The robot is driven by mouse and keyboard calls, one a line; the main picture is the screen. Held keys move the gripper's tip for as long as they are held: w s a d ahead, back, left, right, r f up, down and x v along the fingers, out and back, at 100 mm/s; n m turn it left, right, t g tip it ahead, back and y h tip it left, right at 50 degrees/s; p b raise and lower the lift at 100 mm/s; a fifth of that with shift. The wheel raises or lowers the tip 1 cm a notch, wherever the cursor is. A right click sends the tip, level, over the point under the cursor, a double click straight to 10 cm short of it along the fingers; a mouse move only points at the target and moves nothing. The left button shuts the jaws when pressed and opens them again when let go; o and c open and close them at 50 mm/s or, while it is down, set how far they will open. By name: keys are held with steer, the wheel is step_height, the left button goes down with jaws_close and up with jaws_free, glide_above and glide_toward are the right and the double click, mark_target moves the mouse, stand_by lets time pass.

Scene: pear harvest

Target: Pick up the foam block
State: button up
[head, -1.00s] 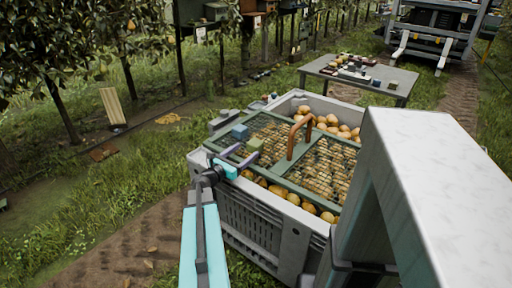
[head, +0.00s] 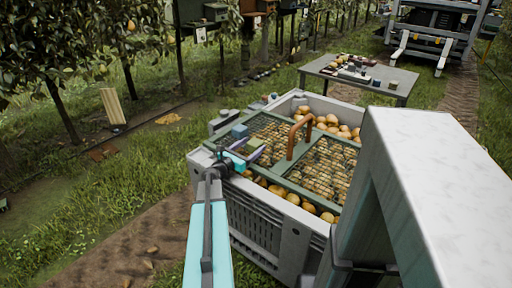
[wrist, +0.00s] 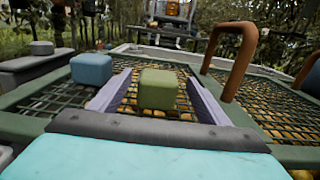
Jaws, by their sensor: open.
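A green block (wrist: 158,89) and a blue block (wrist: 91,69) sit on the mesh lid of a crate. I cannot tell for sure which is foam. My gripper (wrist: 160,77) is open, with one pale finger on each side of the green block and a gap showing on both sides. In the head view my gripper (head: 246,156) is over the lid's near left part, at the green block (head: 254,143). The blue block (head: 240,131) is just left of the left finger.
The grey crate (head: 262,226) holds pears under the green-framed lid. A brown arched handle (head: 293,137) rises from the lid right of my gripper. A grey block (wrist: 42,48) is at the far left. A table (head: 390,75) with small items stands behind.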

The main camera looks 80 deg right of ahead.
steer(key=shift+x, duration=1.25)
steer(key=c, duration=1.1)
steer(key=shift+c, duration=0.2)
